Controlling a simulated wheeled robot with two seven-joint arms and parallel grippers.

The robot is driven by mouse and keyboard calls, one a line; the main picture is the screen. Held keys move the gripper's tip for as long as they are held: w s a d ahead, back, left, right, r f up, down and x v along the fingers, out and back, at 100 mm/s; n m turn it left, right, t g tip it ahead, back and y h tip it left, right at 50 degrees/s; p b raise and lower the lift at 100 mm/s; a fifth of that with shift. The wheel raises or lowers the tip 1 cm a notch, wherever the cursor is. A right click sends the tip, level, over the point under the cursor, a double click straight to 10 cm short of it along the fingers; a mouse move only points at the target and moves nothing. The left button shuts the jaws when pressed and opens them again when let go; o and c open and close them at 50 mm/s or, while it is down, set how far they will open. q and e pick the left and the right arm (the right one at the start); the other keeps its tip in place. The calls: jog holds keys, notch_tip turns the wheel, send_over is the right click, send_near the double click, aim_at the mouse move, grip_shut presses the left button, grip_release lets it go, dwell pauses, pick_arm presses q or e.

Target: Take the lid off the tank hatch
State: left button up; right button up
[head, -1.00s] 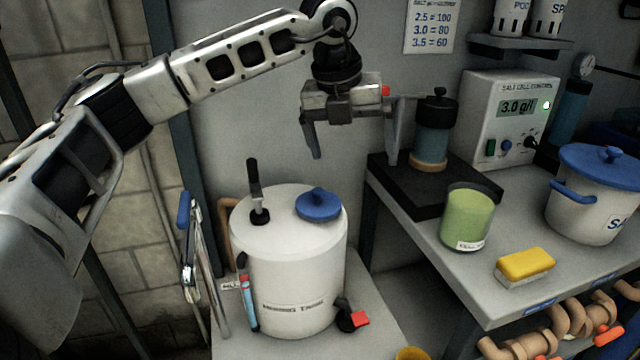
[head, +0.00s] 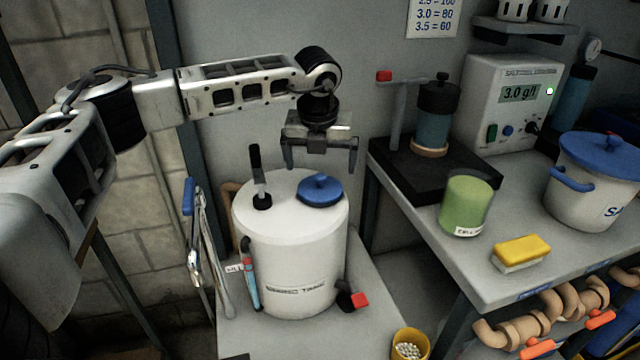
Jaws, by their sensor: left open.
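The white mixing tank (head: 290,250) stands on a low grey platform. Its blue round hatch lid (head: 320,191), with a raised knob, sits on the right side of the tank's top. My left gripper (head: 319,168) points down just above the lid, with its two fingers spread apart and nothing between them. The fingertips appear level with or a little above the knob; whether they touch anything I cannot tell. My right gripper is not in view.
A black-handled stirrer or lever (head: 259,185) rises from the tank top left of the lid. A grey bench (head: 410,230) at right holds a green jar (head: 466,204), a yellow sponge (head: 522,251) and a white pot (head: 590,185). A yellow cup (head: 409,345) stands at the front.

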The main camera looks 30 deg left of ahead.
aim_at(320, 175)
pick_arm(q)
jog(key=p+x, duration=0.1)
jog(key=x, duration=0.4)
jog(key=shift+w+a+f, duration=0.2)
jog(key=shift+f, duration=0.1)
jog(key=shift+c, duration=0.3)
jog(key=c, duration=0.7)
